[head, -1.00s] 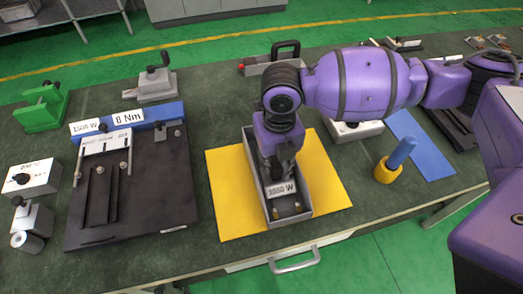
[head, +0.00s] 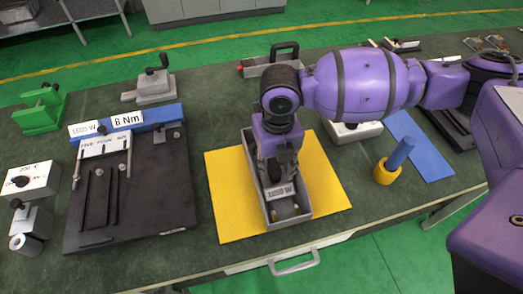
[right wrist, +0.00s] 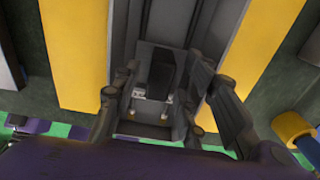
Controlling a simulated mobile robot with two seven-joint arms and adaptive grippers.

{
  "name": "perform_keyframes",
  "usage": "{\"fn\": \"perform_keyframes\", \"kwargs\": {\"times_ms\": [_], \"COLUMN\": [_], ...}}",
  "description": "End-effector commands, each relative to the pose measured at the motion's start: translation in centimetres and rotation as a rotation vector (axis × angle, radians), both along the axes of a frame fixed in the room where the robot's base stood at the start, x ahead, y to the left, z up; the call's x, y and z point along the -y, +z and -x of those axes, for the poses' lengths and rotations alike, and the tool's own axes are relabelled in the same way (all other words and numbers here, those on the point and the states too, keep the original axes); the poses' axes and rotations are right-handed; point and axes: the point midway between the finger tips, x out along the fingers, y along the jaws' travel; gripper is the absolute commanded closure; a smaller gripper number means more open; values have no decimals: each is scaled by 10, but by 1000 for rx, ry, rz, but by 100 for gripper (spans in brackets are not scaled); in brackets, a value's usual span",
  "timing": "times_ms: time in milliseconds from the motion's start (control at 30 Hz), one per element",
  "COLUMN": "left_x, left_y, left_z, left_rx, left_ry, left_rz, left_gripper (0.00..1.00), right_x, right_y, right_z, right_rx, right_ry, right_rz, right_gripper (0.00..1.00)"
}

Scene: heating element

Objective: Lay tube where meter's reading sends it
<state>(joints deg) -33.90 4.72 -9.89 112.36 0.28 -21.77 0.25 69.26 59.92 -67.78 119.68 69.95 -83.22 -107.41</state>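My right gripper (head: 277,176) points down into a long grey tray (head: 249,178) on a yellow mat (head: 226,205). In the right wrist view my right gripper (right wrist: 164,88) has its fingers apart, with a dark block (right wrist: 160,72) with small metal ends between them. I cannot tell whether they touch it. A white label (head: 281,191) ending in "W" shows at the tray's front end; its number is blurred. I cannot clearly identify the tube; the arm hides part of the tray. My left gripper is out of view.
A blue post in a yellow ring (head: 386,172) stands right of the yellow mat, beside a blue mat (head: 425,150). A white box (head: 352,131) is partly behind my arm. A white box with a knob (head: 32,180) and a green clamp (head: 42,110) stand at far left.

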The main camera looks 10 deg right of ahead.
Motion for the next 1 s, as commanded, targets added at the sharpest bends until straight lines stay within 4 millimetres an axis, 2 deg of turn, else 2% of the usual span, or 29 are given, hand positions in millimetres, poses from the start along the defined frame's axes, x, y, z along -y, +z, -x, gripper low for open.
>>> {"fn": "perform_keyframes", "kwargs": {"times_ms": [300, 500, 700, 1000], "left_x": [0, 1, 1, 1], "left_y": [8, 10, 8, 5], "left_z": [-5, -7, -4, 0], "left_rx": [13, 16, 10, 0], "left_ry": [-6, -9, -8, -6], "left_rz": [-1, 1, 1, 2], "left_gripper": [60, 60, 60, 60], "right_x": [0, 0, 0, 0], "right_y": [67, 101, 115, 116], "right_z": [-1, -1, 0, 0], "right_rx": [6, 3, 1, 0], "right_ry": [0, -1, -1, -1], "right_rz": [-2, 0, -1, -1], "right_gripper": [61, 61, 61, 61]}}
